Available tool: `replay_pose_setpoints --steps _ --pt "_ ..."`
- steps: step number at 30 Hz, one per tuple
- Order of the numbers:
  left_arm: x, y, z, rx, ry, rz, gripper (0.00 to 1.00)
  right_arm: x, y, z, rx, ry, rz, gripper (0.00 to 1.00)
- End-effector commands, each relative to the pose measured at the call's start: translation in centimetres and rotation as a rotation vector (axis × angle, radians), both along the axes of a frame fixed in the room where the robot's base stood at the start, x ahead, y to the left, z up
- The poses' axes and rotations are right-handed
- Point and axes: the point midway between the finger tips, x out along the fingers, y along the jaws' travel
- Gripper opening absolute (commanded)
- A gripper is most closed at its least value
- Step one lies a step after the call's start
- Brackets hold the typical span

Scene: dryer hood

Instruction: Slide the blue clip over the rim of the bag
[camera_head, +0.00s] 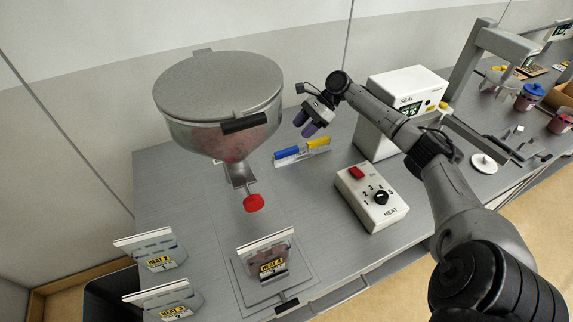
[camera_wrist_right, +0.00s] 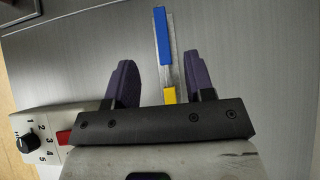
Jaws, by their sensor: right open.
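The blue clip (camera_head: 287,154) lies in a low grey holder on the bench, in line with a yellow clip (camera_head: 318,144). In the right wrist view the blue clip (camera_wrist_right: 163,38) is beyond my fingertips and the yellow clip (camera_wrist_right: 169,95) shows nearer, between the fingers. My right gripper (camera_head: 305,125) is open and empty, above and just behind the clips. It also shows in the right wrist view (camera_wrist_right: 157,75). A bag (camera_head: 266,256) labelled HEAT stands upright on a plate at the front; its rim is partly hard to make out. My left gripper is out of view.
A hopper (camera_head: 220,110) with a grey lid and red knob (camera_head: 254,203) stands left of the clips. A HEAT dial box (camera_head: 372,197) and a white SEAL machine (camera_head: 401,105) are to the right. More labelled bags (camera_head: 155,255) stand at front left.

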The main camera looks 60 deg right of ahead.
Motion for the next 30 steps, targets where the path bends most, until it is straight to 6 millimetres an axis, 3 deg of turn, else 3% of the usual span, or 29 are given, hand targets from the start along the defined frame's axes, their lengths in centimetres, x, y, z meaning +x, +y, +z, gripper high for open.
replay_pose_setpoints --steps 1,6,22,30 --pt "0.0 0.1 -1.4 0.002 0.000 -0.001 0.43 0.0 0.0 -1.3 0.000 -0.001 -0.001 0.49" --pt "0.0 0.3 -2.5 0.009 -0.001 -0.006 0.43 0.0 0.0 -2.4 0.000 -0.001 -0.001 0.49" --pt "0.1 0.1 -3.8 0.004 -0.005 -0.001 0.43 2.3 3.4 -6.8 0.000 -0.001 0.001 0.49" --pt "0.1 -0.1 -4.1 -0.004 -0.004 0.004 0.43 2.9 4.3 -7.9 0.000 -0.001 -0.001 0.49"
